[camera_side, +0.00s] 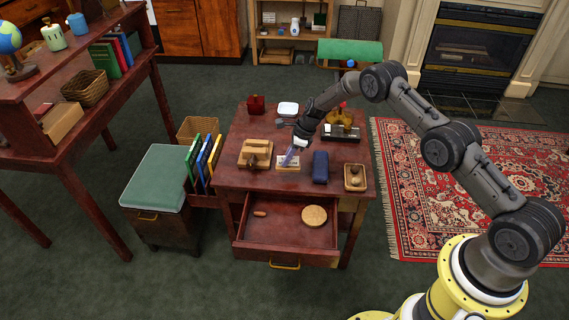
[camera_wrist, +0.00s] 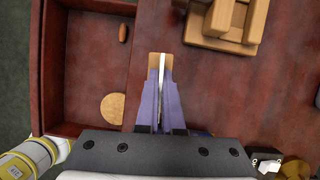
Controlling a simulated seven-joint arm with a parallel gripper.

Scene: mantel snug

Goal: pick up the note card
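The note card (camera_wrist: 162,62) shows in the wrist view as a thin white upright edge above a small tan wooden holder (camera_wrist: 153,60). In the side view the card (camera_side: 283,159) is a pale patch at the holder (camera_side: 288,168) on the desk. My gripper (camera_wrist: 161,78) has its two purple fingers close together, one on each side of the card, with almost no gap. It looks shut on the card. In the side view my gripper (camera_side: 291,157) reaches down to the holder. The fingers partly hide the card, and I cannot tell whether it touches the holder.
A wooden block stand (camera_side: 256,153) is left of the holder, and a dark blue case (camera_side: 320,167) is to its right. A wooden tray (camera_side: 355,178) sits at the right corner. The open drawer (camera_side: 290,248) below holds a round cork disc (camera_side: 314,216).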

